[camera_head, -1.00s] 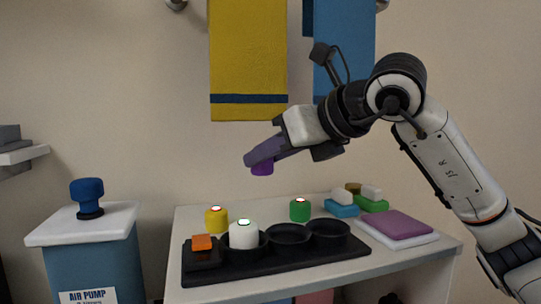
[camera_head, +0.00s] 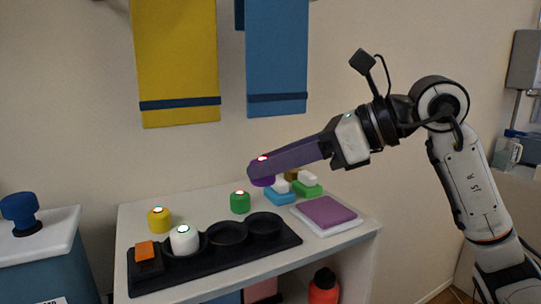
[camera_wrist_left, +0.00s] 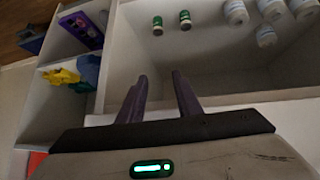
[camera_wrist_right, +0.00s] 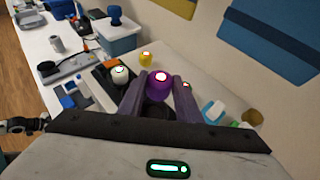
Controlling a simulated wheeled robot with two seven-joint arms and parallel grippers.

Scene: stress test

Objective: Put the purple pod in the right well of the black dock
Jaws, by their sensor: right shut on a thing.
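The purple pod (camera_head: 263,181) is between the fingertips of my right gripper (camera_head: 258,170), which is shut on it; it also shows in the right wrist view (camera_wrist_right: 159,86). The gripper holds it in the air, over the right part of the black dock (camera_head: 225,263) in the head picture. The dock's right well (camera_head: 264,224) and middle well (camera_head: 227,234) look empty. A white pod (camera_head: 184,240) sits in its left well. My left gripper (camera_wrist_left: 160,78) is open and empty in the left wrist view, facing a shelf compartment.
A yellow pod (camera_head: 159,219) and a green pod (camera_head: 240,202) stand behind the dock. An orange block (camera_head: 145,250) sits at its left end. Folded purple cloth (camera_head: 327,211) and blue and green blocks lie to the right. Yellow and blue towels hang on the wall.

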